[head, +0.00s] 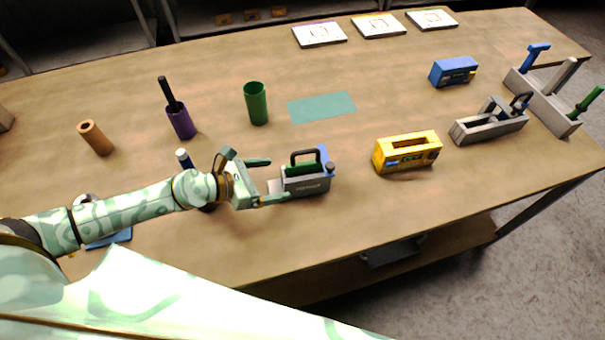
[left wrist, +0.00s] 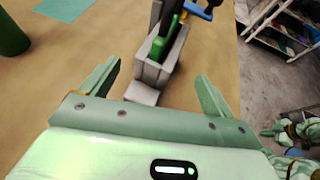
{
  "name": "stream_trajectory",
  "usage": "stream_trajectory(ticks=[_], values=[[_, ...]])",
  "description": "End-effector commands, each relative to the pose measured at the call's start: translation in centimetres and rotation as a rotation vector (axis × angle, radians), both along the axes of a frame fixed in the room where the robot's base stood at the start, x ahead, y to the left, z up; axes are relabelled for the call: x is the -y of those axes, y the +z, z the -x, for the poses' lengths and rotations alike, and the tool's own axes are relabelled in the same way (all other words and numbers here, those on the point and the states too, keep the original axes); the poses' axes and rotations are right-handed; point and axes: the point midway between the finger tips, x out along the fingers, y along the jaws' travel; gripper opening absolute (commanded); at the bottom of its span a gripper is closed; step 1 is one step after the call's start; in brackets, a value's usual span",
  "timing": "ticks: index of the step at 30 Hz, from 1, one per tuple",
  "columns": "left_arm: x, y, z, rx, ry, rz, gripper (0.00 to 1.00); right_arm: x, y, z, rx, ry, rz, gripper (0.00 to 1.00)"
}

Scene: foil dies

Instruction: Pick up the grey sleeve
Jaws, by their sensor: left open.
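The grey sleeve (head: 308,186) is a box-shaped holder with pale lettering on its front, standing upright on the table. A black handle and a green part show at its top, with a blue part behind its right end. A pale grey slab (head: 275,187) sticks out at its left end. In the left wrist view the sleeve (left wrist: 150,72) stands ahead with the green part inside it, and the slab (left wrist: 142,93) lies nearer. My left gripper (head: 278,180) is open at its left end, fingers (left wrist: 159,70) either side of the slab. Nothing is gripped.
A yellow holder (head: 407,155) and grey tray (head: 490,128) stand right, with a blue box (head: 453,71) and tool rack (head: 555,115) beyond. Green (head: 256,104), purple (head: 182,123) and brown (head: 97,139) cylinders stand left. Mint parts at the wrist view's right edge look like my right arm.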

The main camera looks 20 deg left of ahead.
Motion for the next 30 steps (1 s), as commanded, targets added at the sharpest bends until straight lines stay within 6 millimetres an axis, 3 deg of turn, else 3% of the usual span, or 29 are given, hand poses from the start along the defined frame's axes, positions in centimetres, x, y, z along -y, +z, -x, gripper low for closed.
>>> stream_trajectory(ticks=[12, 21, 30], values=[[3.2, -2.7, -3.6, 0.000, -0.001, 0.000, 0.88, -0.4, -0.6, -1.0, 0.014, -0.003, -0.005, 0.00], [3.6, -2.9, -4.0, 0.000, 0.000, -0.001, 0.88, -0.9, -0.6, -1.0, 0.015, -0.005, -0.012, 0.00], [3.6, -2.9, -4.0, 0.000, 0.000, -0.001, 0.04, -0.8, -0.6, -1.0, 0.015, -0.005, -0.011, 0.00]])
